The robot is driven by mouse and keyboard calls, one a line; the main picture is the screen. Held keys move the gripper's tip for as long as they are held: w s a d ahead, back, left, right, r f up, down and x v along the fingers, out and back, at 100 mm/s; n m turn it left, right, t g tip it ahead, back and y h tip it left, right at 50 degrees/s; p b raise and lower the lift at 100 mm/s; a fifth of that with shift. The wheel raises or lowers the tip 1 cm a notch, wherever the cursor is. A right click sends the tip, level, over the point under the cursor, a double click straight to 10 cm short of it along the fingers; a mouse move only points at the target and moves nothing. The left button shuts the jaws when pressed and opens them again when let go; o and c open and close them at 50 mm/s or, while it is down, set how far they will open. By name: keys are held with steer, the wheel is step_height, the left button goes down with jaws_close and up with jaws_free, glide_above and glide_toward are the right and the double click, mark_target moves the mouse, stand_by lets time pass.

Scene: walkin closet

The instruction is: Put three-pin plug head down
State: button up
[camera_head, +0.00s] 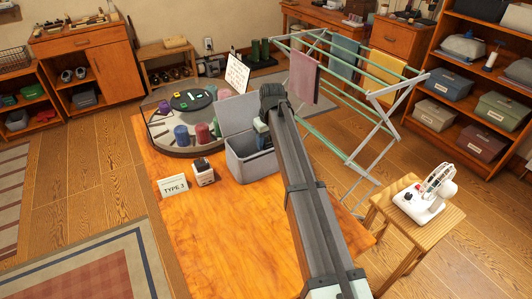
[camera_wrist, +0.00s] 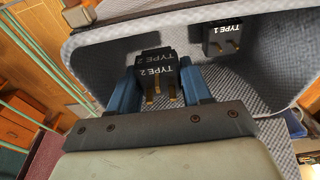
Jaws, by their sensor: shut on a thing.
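My gripper (camera_wrist: 158,88) shows two blue fingers in the wrist view, closed on a black plug (camera_wrist: 156,66) marked "TYPE 2". Its brass pins point toward the wrist camera; there appear to be three. A second black plug (camera_wrist: 221,38), marked "TYPE 1", sits against the grey fabric lining with its pins showing. The grey fabric box (camera_head: 238,170) stands open on the table in the head view, its lid raised. My arm hides the gripper and held plug there.
The wooden table (camera_head: 235,235) is clear in front of the box. A round tray (camera_head: 160,135) with coloured spools stands behind left. A drying rack (camera_head: 365,120) stands close on the right. A stool (camera_head: 425,215) holds a white appliance (camera_head: 428,200).

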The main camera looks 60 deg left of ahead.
mark_target(269, 138)
steer(key=shift+f, duration=2.55)
steer(key=shift+f, duration=0.2)
steer(key=o, duration=1)
steer(key=shift+o, duration=0.2)
steer(key=shift+r, duration=0.1)
steer(key=r, duration=0.4)
steer(key=d+r, duration=0.1)
steer(key=r, duration=0.7)
steer(key=shift+d, duration=0.4)
